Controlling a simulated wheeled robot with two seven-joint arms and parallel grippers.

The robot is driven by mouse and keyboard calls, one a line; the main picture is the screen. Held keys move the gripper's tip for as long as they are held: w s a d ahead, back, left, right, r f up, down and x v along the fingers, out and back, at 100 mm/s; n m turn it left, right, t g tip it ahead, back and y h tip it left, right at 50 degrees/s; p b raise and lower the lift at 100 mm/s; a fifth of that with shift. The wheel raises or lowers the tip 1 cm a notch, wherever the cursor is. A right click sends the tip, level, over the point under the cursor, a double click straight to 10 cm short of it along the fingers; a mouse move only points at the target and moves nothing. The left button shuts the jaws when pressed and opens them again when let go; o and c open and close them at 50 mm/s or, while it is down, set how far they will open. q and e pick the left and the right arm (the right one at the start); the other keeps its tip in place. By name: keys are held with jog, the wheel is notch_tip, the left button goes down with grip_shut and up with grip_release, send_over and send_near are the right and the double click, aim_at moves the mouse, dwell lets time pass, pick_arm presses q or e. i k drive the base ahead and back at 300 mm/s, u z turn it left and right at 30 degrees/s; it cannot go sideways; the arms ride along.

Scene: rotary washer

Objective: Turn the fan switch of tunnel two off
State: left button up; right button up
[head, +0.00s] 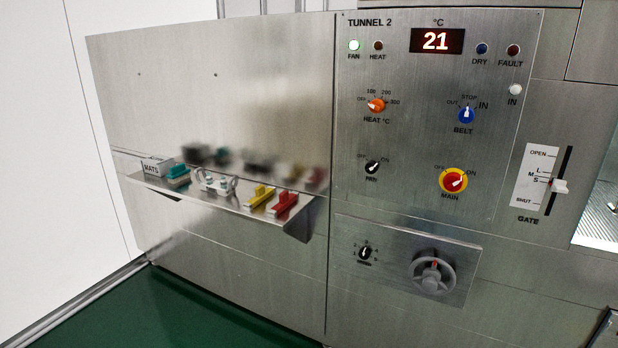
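The Tunnel 2 control panel (420,70) fills the right half of the head view. A small black knob (372,168) sits at its left, below the heat knob, with off and on marks above it. The label under it is blurred but looks like FAN. Its white pointer seems to lean to the upper right, on the on side. Neither of my grippers is in view.
Nearby are the orange heat knob (376,105), blue belt knob (466,115), red main switch (453,181), another black knob (365,253), grey handwheel (432,274) and gate lever (559,186). A shelf (235,203) with coloured items juts out at left. The panel front is unobstructed.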

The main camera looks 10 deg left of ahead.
aim_at(372, 167)
jog(key=u, duration=1.35)
jog(key=i, duration=1.45)
jog(key=z, duration=0.5)
